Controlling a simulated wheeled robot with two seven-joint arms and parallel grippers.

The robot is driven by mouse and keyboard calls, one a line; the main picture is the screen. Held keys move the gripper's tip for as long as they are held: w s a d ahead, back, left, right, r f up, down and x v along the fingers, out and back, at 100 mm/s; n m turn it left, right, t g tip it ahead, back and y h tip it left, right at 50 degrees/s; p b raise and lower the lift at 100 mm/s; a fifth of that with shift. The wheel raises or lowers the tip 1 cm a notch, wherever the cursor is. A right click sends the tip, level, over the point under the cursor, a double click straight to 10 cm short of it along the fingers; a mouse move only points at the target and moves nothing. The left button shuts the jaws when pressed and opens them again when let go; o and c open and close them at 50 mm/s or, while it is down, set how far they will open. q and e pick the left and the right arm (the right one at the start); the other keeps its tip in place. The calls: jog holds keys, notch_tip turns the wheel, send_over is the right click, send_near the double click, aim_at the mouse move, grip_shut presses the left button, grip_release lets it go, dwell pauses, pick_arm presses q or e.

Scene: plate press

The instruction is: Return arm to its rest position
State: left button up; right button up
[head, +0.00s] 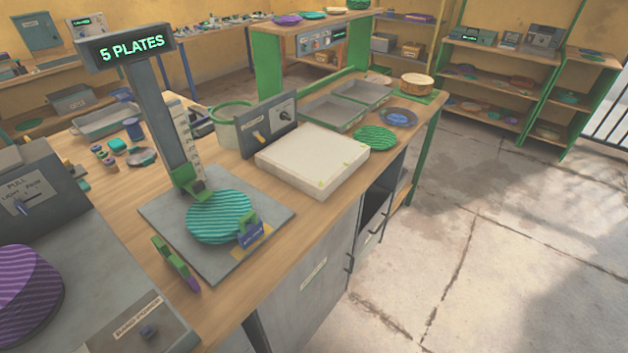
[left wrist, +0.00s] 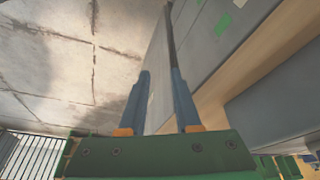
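My left gripper (left wrist: 158,76) shows in the left wrist view, with two blue fingers on a green palm. The fingers stand apart with nothing seen between them. Beyond them are the grey cabinet fronts and the concrete floor. Neither of my arms shows in the head view, and my right gripper is in neither view. A post with a display (head: 132,46) reading "5 PLATES" stands on the counter. At its foot a green striped disc (head: 220,216) lies on a grey square base (head: 268,200).
A white slab (head: 312,158), grey trays (head: 330,113) and a smaller green striped disc (head: 375,138) sit along the wooden counter. A grey machine (head: 40,190) with purple striped discs (head: 28,295) stands at left. The concrete floor (head: 500,250) at right is clear.

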pick_arm(q)
jog(key=s+a+f+g, duration=0.1)
jog(key=s+f, duration=0.1)
jog(key=f, duration=0.7)
jog(key=s+a+f+g, duration=0.1)
jog(key=s+f, duration=0.2)
jog(key=f, duration=0.7)
jog(key=s+a+f+y, duration=0.1)
jog(key=s+a+f, duration=0.1)
jog(key=s+f, duration=0.6)
jog(key=s, duration=0.3)
jog(key=shift+f+g, duration=0.2)
jog(key=shift+g, duration=0.1)
